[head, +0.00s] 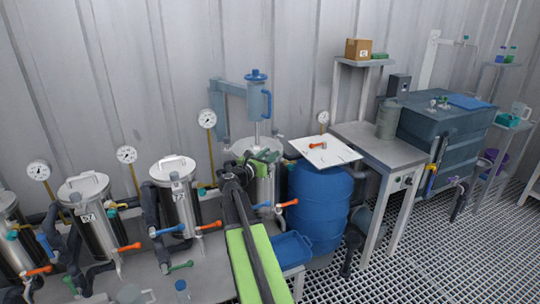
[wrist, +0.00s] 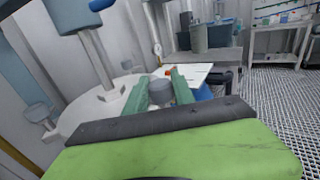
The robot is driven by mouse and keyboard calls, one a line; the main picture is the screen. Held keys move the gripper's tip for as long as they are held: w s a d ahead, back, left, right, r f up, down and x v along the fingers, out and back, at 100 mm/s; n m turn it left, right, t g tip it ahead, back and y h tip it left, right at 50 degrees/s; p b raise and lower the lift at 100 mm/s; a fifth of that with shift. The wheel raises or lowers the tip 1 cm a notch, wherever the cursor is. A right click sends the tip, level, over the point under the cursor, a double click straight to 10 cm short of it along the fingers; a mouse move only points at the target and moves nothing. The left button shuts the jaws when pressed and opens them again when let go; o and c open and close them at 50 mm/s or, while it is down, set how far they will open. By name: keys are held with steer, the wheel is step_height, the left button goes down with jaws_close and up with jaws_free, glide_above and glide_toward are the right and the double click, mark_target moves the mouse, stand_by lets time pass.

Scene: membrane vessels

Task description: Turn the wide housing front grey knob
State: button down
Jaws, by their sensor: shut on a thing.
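The front grey knob (wrist: 159,90) is a small dark grey cylinder at the lid's edge. My gripper (wrist: 160,84) has its two green fingers on either side of the knob and is shut on it. In the head view my gripper (head: 254,163) reaches over the lid from the front, and I cannot make out the knob there.
A blue pump-like column (head: 257,95) rises above the lid. A white board (head: 325,149) with an orange-handled thing lies on a blue barrel (head: 320,205) to the right. Narrower steel vessels (head: 176,200) with orange and blue valves stand to the left. Grating floor is open at right.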

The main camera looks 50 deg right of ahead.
steer(key=shift+s+d, duration=0.1)
steer(key=shift+d, duration=0.05)
steer(key=c, duration=1.1)
jaws_free()
steer(key=shift+o, duration=0.2)
steer(key=s+a, duration=0.3)
steer(key=a, duration=1.4)
steer(key=shift+s, duration=0.1)
